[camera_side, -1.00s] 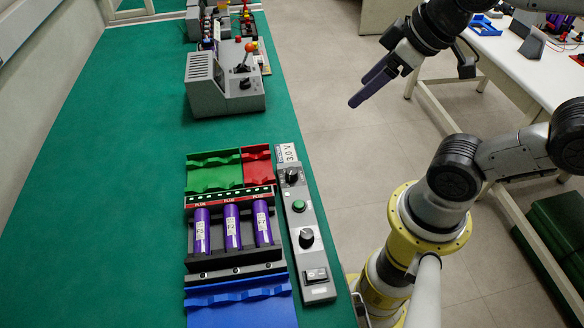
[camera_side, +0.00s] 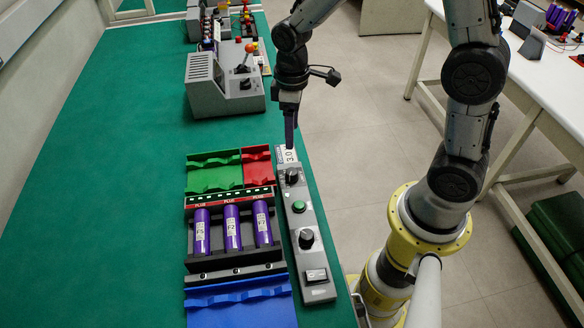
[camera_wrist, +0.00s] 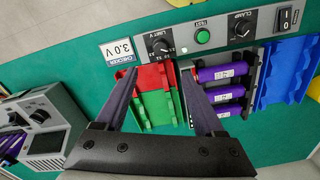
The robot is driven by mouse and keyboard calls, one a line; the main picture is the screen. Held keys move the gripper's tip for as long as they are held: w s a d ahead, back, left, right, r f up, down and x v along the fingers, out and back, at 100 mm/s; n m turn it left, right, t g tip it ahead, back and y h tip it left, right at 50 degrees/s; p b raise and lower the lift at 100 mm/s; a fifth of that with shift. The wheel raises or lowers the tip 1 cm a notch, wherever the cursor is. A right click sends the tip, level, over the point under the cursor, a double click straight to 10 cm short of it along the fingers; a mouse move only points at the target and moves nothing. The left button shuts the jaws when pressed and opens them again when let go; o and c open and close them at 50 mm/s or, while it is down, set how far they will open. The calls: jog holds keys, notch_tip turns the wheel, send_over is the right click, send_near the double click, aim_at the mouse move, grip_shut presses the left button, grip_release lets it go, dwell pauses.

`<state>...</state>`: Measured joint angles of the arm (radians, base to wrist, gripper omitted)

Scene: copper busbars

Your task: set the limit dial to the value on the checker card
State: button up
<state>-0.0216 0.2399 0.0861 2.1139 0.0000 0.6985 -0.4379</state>
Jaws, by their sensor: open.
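The limit dial (camera_wrist: 160,45) is a black round knob with a printed scale on the grey control strip; it also shows in the side view (camera_side: 291,175). The checker card (camera_wrist: 119,50), a white label reading 3.0 V, is beside that end of the strip, and it shows in the side view (camera_side: 287,154) too. My gripper (camera_wrist: 160,74) is open and empty, with the dial seen between and beyond its fingertips in the wrist view. In the side view the fingers (camera_side: 291,145) point down above the card end of the strip. The dial's exact setting is too small to read.
The strip also carries a green test button (camera_side: 299,206), a clamp knob (camera_side: 306,238) and a rocker switch (camera_side: 316,275). Left of it are green (camera_side: 215,178), red (camera_side: 257,170) and blue (camera_side: 240,308) trays and a rack with purple cells (camera_side: 232,226). A grey lever box (camera_side: 225,85) stands farther back.

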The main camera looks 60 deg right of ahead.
aim_at(292, 172)
notch_tip(292, 172, down, 14)
jog(key=shift+r, duration=0.1)
dwell(0.5)
grip_shut()
